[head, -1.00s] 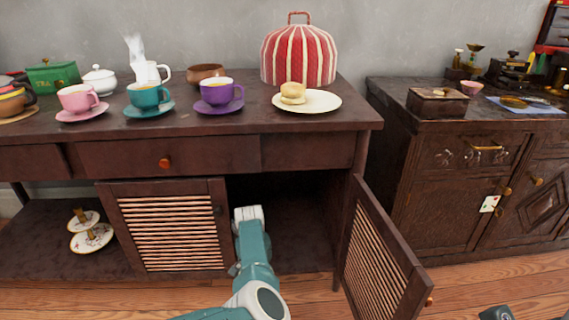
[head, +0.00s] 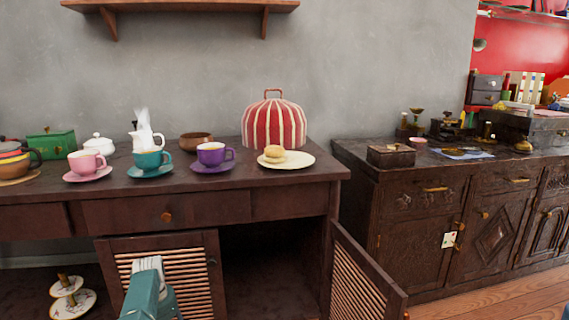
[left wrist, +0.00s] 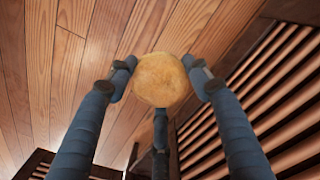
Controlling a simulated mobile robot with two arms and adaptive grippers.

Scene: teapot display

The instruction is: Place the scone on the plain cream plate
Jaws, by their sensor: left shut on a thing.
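In the left wrist view my left gripper (left wrist: 160,84) has its three dark fingers closed around a round golden-brown scone (left wrist: 163,75). The wooden floor and a louvred door show behind it. In the head view my left arm shows at the bottom, in front of the left louvred door, but its fingers and the held scone cannot be made out there. The plain cream plate (head: 299,161) lies near the right end of the dark sideboard. A similar pale round scone (head: 274,151) sits on the left part of that plate. My right gripper is not in view.
A striped red tea cosy (head: 274,123) stands behind the plate. A purple cup (head: 212,153), a teal cup (head: 149,159) and a pink cup (head: 86,161) stand on saucers to its left. The right louvred door (head: 361,280) is swung open below. The plate's right part is bare.

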